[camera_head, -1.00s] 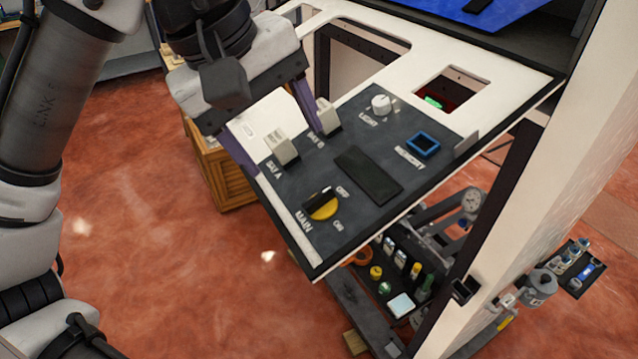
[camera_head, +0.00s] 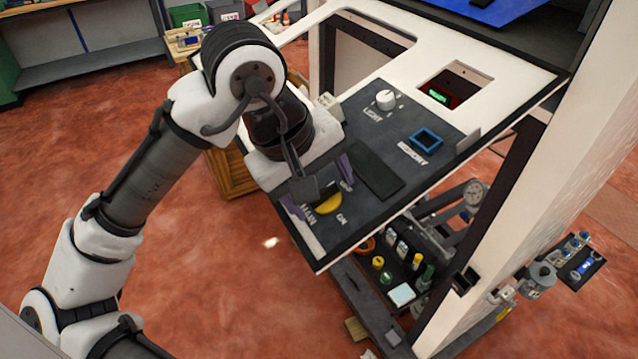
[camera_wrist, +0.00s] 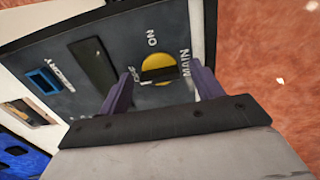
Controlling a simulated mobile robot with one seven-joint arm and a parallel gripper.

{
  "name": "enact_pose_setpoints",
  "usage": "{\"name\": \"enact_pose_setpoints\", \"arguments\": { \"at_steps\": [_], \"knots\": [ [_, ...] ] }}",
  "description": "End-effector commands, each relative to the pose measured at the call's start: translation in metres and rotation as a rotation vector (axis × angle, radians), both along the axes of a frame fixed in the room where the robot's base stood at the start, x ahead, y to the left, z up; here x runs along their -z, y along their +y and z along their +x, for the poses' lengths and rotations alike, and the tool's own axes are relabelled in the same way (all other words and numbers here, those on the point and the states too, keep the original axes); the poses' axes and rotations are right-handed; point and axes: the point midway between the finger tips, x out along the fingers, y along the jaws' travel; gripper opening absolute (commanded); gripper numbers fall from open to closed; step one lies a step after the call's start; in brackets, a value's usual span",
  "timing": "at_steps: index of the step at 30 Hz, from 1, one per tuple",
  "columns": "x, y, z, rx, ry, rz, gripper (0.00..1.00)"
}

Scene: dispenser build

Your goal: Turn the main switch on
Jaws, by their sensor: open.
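The main switch (camera_wrist: 158,68) is a yellow disc with a dark bar handle on the dark control panel. In the wrist view it lies between the two purple fingers of my gripper (camera_wrist: 160,88), with the "MAIN" label to its right and "ON" above. My gripper is open and reaches over the panel; I cannot tell if a finger touches the handle. In the head view the yellow main switch (camera_head: 329,204) is partly hidden by my gripper (camera_head: 318,185), and its handle is mostly covered.
The panel (camera_head: 385,205) also bears a white light knob (camera_head: 386,100), a blue-framed square (camera_head: 426,139) and a black rectangular plate (camera_head: 372,170). Two bay switches lie mostly behind my arm. A shelf with small bottles (camera_head: 400,265) sits below the panel. Red floor is free at left.

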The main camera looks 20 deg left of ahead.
Motion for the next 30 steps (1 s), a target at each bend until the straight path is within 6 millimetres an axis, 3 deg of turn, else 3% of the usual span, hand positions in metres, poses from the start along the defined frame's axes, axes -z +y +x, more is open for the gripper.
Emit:
{"name": "enact_pose_setpoints", "arguments": {
  "at_steps": [1,11,20,30],
  "knots": [
    [-0.0001,0.0000,0.0000,0.000,0.000,0.000,0.64],
    [-0.0004,0.0000,0.0000,0.000,0.000,0.000,0.21],
    [-0.0007,-0.0004,0.0002,0.034,-0.009,0.009,0.21],
    [-0.0009,-0.0005,0.0002,0.235,-0.060,0.071,0.21]
  ]
}}
